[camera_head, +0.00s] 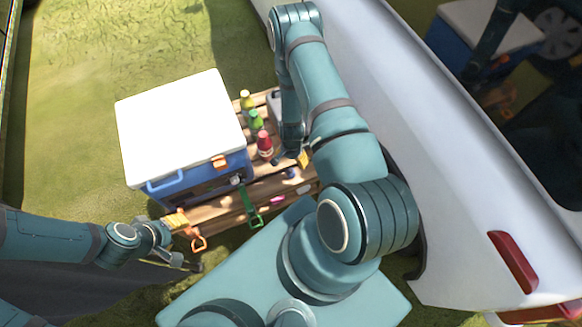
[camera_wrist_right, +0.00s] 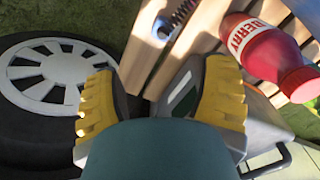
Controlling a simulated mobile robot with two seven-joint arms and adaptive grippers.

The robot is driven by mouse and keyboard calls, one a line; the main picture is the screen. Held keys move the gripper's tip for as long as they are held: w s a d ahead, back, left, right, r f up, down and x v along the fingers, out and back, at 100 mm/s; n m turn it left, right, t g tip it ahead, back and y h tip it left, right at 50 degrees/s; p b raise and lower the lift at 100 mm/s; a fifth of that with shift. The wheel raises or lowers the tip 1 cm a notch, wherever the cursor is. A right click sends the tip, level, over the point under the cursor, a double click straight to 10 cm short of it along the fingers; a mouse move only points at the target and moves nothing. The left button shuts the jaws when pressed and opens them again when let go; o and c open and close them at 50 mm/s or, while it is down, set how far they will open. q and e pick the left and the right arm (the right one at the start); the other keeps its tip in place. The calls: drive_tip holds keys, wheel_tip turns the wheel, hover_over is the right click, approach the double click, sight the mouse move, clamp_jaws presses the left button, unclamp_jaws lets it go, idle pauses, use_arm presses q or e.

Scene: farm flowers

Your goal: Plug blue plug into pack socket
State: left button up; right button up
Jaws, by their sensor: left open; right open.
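A small bluish piece (camera_head: 290,173) lies on the wooden slats near my right gripper, too small to identify. A grey case (camera_head: 275,104), perhaps the pack, stands behind my right arm, mostly hidden; its socket does not show. My right gripper (camera_wrist_right: 150,98) is open, with yellow-padded fingers apart and nothing clearly held. In the head view it is mostly hidden beside the slats. My left gripper (camera_head: 184,243) is open and empty at the near left corner of the slatted platform, by an orange strap hook.
A blue cooler with a white lid (camera_head: 180,120) stands on the wooden platform (camera_head: 225,207). Several bottles, including a red berry bottle (camera_wrist_right: 265,50), stand close to my right gripper. A white vehicle (camera_head: 420,110) borders the right side.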

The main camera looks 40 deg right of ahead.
sight(291, 170)
wheel_tip(291, 170, down, 8)
drive_tip(key=shift+f+b, duration=0.25)
drive_tip(key=shift+b, duration=0.7)
drive_tip(key=shift+w+f+b, duration=0.15)
drive_tip(key=shift+f+b, duration=0.6)
drive_tip(key=shift+f, duration=1.9)
drive_tip(key=c, duration=1.2)
